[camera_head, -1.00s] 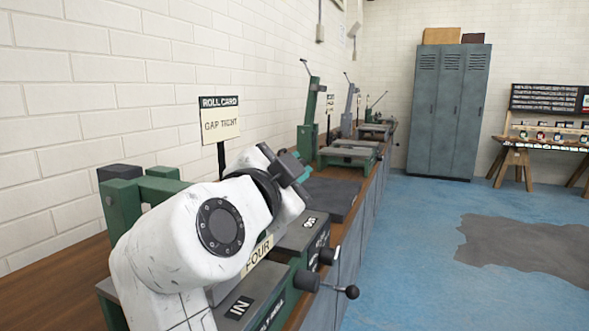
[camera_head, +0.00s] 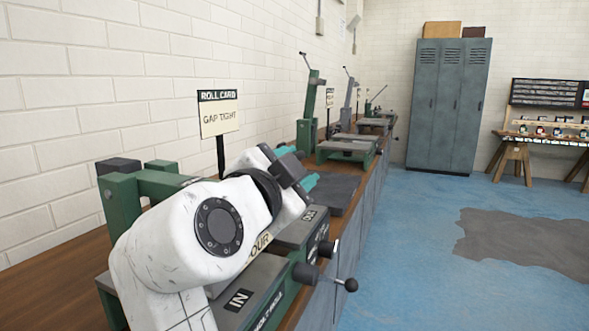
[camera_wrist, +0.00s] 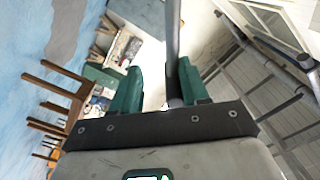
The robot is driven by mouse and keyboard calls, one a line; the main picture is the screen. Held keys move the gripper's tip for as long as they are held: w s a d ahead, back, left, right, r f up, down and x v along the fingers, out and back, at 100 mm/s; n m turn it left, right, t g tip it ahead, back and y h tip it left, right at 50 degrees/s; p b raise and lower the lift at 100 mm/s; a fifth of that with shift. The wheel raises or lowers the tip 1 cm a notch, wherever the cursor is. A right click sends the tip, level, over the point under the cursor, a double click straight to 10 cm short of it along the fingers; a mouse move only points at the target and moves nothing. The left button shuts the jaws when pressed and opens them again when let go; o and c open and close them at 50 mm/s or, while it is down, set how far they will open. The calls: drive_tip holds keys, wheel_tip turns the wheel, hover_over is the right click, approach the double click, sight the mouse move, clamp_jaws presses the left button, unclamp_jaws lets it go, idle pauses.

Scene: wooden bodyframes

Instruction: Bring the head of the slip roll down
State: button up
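A green and grey machine (camera_head: 290,262), lettered "IN" and partly "ROLL", stands on the bench in the foreground of the head view and appears to be the slip roll. My white arm hides much of it, and I cannot make out its head. A crank with a black knob (camera_head: 350,285) sticks out at its right. My gripper (camera_head: 299,166) is above the machine's far end, its teal fingers apart. In the wrist view my gripper (camera_wrist: 158,82) is open, and a grey rod (camera_wrist: 173,45) shows between the fingers, nearer the right one. I cannot tell whether it touches.
A card reading "GAP TIGHT" (camera_head: 219,114) stands on a post behind the machine. More green machines (camera_head: 346,148) line the bench along the wall. Grey lockers (camera_head: 447,105) and a wooden stand (camera_head: 516,155) are at the back. The blue floor (camera_head: 415,230) to the right is open.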

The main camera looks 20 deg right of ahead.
drive_tip(key=p+v, duration=0.1)
drive_tip(key=v, duration=0.9)
drive_tip(key=shift+a, duration=0.25)
drive_tip(key=shift+s, duration=0.1)
